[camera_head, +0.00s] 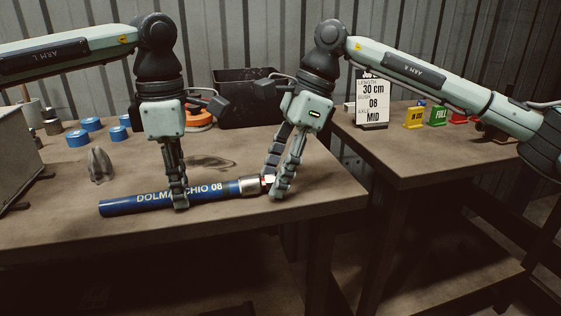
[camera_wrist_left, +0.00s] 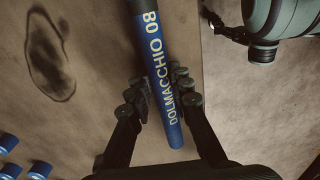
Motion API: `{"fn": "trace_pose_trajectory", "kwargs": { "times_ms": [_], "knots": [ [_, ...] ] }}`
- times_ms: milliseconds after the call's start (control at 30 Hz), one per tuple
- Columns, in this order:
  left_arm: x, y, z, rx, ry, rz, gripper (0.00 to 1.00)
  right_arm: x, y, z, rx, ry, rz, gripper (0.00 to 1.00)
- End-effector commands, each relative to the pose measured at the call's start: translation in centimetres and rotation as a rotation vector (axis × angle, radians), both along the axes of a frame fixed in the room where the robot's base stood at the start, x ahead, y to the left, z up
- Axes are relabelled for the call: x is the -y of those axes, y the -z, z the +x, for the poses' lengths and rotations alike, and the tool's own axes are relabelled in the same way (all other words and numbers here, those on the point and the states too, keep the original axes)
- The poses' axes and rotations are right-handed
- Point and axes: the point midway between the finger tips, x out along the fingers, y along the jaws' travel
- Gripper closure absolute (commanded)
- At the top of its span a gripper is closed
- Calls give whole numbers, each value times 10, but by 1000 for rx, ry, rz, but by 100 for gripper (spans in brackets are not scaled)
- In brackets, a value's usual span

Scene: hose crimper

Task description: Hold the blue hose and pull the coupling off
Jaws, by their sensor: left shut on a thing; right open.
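The blue hose (camera_head: 125,206), marked "DOLMACCHIO 08", lies along the front of the workbench. My left gripper (camera_head: 180,204) points down and is shut on the hose near its middle; in the left wrist view the hose (camera_wrist_left: 155,55) runs between the fingers (camera_wrist_left: 160,93). A silver metal coupling (camera_head: 249,186) sits on the hose's right end, with a small red and white part (camera_head: 268,181) beyond it. My right gripper (camera_head: 271,190) is open at that end, its fingers partly hiding the tip. I cannot tell whether they touch it.
A black bin (camera_head: 243,98) and an orange round object (camera_head: 199,119) stand behind. Blue caps (camera_head: 78,138) and a grey pointed object (camera_head: 99,166) are at the left. A sign (camera_head: 372,101) and coloured tags (camera_head: 438,116) stand on the right table (camera_head: 420,152). A gap separates the tables.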

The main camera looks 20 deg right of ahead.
Motion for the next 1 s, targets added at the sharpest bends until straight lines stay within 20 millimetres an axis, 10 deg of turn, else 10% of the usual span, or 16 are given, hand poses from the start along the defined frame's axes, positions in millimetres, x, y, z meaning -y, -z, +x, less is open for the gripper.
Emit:
{"fn": "trace_pose_trajectory", "kwargs": {
  "times_ms": [200,567,667,700,1000],
  "knots": [
    [0,0,0,1,0,-1,100,0,0,0,-1,0,0,54],
    [0,0,0,1,0,-1,100,0,0,0,-1,-1,0,98],
    [0,0,0,1,0,-1,100,0,0,0,-1,-1,0,100],
    [0,0,0,1,0,-1,100,0,0,0,-1,-1,0,82],
    [0,0,0,0,0,-1,100,0,0,0,0,-1,0,100]
  ]
}}
